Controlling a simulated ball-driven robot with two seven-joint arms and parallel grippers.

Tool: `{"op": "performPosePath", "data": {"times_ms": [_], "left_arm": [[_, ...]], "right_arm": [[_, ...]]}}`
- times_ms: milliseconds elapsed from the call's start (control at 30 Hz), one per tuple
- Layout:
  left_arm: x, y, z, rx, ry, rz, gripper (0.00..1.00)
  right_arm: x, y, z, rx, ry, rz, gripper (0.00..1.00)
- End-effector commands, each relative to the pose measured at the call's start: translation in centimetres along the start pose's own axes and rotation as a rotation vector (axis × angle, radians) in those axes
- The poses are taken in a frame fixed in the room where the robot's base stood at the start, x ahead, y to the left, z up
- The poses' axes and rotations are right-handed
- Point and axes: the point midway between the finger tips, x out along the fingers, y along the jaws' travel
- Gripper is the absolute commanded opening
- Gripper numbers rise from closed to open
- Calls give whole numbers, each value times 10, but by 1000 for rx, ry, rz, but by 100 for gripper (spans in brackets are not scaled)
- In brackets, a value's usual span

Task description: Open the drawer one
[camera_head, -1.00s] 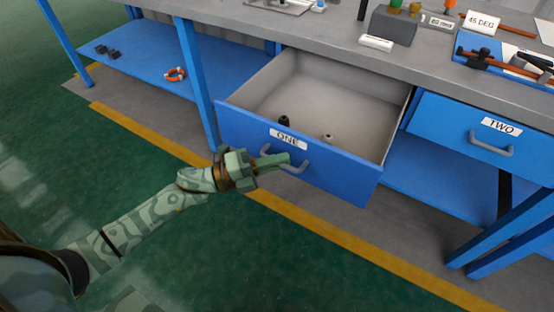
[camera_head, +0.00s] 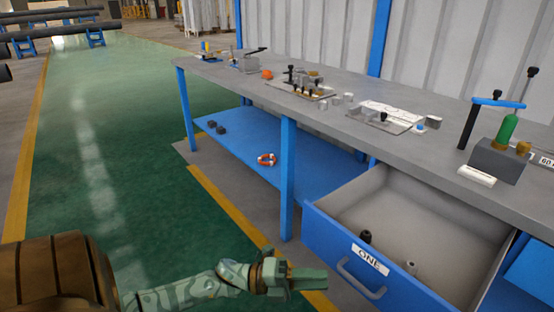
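The blue drawer labelled ONE (camera_head: 322,238) is pulled out from under the grey workbench, at the lower right of the head view. Its grey inside shows, with a small black-topped item (camera_head: 366,237) and a small pale item (camera_head: 410,267) near the front panel. The drawer's handle (camera_head: 362,282) is free, with nothing on it. My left gripper (camera_head: 318,279) is to the left of the handle and apart from it in the picture. Its fingers look close together, but I cannot tell whether they are open or shut. My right gripper is not in view.
The workbench (camera_head: 290,103) carries fixtures, a grey block (camera_head: 497,160) with a green tool, and small parts. A blue lower shelf (camera_head: 245,145) holds an orange-white ring (camera_head: 266,160). Open green floor (camera_head: 110,150) lies to the left.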

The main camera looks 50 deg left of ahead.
Motion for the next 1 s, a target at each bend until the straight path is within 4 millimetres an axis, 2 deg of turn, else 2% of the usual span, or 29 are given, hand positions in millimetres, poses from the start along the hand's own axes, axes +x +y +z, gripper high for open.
{"op": "performPosePath", "data": {"times_ms": [33,200,400,1000], "left_arm": [[-15,-1,0,-2,-1,3,32],[-54,0,0,-1,-1,3,32],[-79,0,0,-1,-1,1,32],[-83,0,0,0,0,0,32]], "right_arm": [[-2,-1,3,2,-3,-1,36],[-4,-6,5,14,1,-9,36],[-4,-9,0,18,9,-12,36],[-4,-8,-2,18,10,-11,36]]}}
